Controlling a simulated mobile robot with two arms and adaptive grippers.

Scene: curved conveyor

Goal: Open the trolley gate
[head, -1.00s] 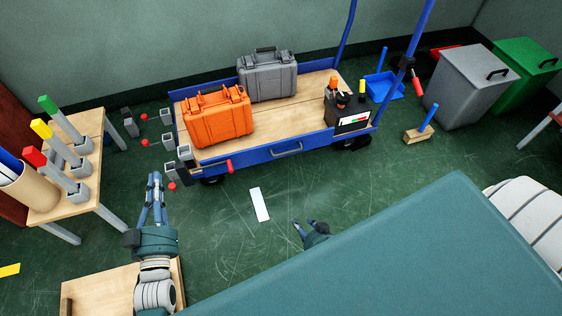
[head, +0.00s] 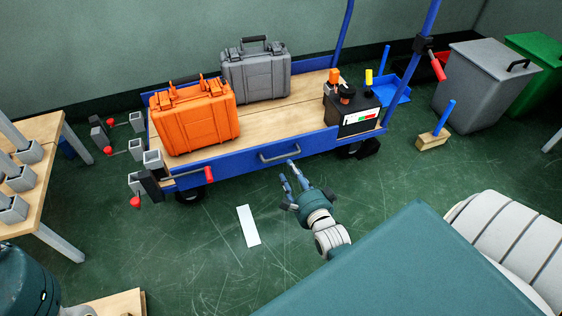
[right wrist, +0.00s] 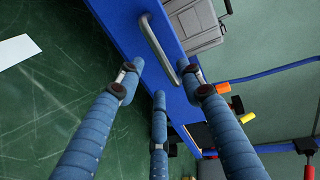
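The blue trolley has a wooden deck (head: 277,112) and a blue side gate (head: 240,160) facing me. A grey bar handle (head: 281,151) is fixed on the gate. My right gripper (head: 289,172) is open just in front of and below the handle, apart from it in the head view. In the right wrist view its blue fingers (right wrist: 160,95) are spread, with the handle (right wrist: 163,48) just beyond them and nothing between them. My left arm (head: 30,280) shows only in part at the lower left; its fingers are out of view.
An orange case (head: 195,118) and a grey case (head: 256,75) stand on the deck, with a black box (head: 358,115) at its right end. Red-tipped latches (head: 208,174) sit at the left end. A white strip (head: 248,226) lies on the open floor.

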